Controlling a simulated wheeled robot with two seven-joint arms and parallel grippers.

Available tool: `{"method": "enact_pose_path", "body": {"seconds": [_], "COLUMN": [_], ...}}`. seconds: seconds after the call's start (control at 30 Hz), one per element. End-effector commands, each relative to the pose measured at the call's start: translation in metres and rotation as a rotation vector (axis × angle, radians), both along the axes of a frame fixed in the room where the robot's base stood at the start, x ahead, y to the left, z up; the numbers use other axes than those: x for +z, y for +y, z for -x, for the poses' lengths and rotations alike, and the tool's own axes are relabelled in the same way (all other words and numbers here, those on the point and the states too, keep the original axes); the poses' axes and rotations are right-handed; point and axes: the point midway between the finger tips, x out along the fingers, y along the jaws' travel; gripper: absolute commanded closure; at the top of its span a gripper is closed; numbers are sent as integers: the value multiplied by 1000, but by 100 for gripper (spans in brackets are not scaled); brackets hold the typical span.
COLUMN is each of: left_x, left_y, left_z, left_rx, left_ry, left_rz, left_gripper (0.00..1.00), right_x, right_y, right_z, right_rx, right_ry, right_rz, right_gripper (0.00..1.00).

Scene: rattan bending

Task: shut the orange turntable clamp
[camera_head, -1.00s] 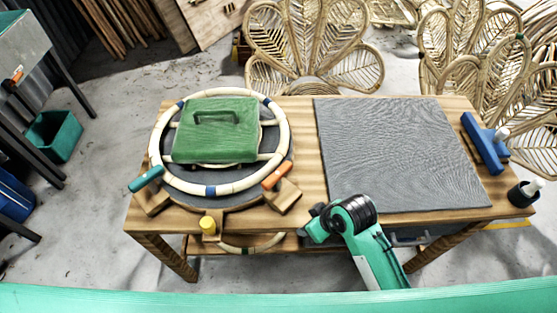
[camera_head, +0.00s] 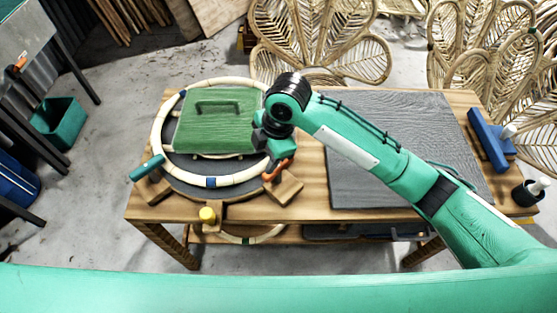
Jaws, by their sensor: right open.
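The orange clamp (camera_head: 277,171) is on the right front edge of the round turntable (camera_head: 195,186), by a wooden block. My right gripper (camera_head: 268,148) is over the ring's right side, just above and behind the orange clamp; its wrist hides part of the fingers and I cannot tell whether they touch the clamp. It is open. A rattan ring (camera_head: 163,140) lies on the turntable around a green block with a handle (camera_head: 212,135). My left gripper is not in view.
The turntable stands on a wooden table (camera_head: 313,205). A grey mat (camera_head: 395,125) covers the table's right part, under my right arm. A blue tool (camera_head: 489,140) and a dark cup (camera_head: 527,192) are at the right edge. Rattan chairs (camera_head: 310,40) stand behind.

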Motion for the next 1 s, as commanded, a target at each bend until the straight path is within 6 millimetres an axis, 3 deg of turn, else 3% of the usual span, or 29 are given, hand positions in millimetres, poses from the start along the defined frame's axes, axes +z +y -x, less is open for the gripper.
{"method": "enact_pose_path", "body": {"seconds": [0.3,0.53,0.67,1.0], "left_x": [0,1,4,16], "left_y": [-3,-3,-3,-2], "left_z": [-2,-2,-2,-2], "left_rx": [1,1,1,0], "left_ry": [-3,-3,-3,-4], "left_rz": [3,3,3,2], "left_gripper": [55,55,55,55], "right_x": [40,46,35,-34], "right_y": [-22,-29,-29,-29], "right_z": [-30,-36,-36,-35], "right_rx": [248,298,297,296], "right_ry": [-28,-21,-19,-19], "right_rz": [207,253,254,253], "right_gripper": [55,55,55,55]}}
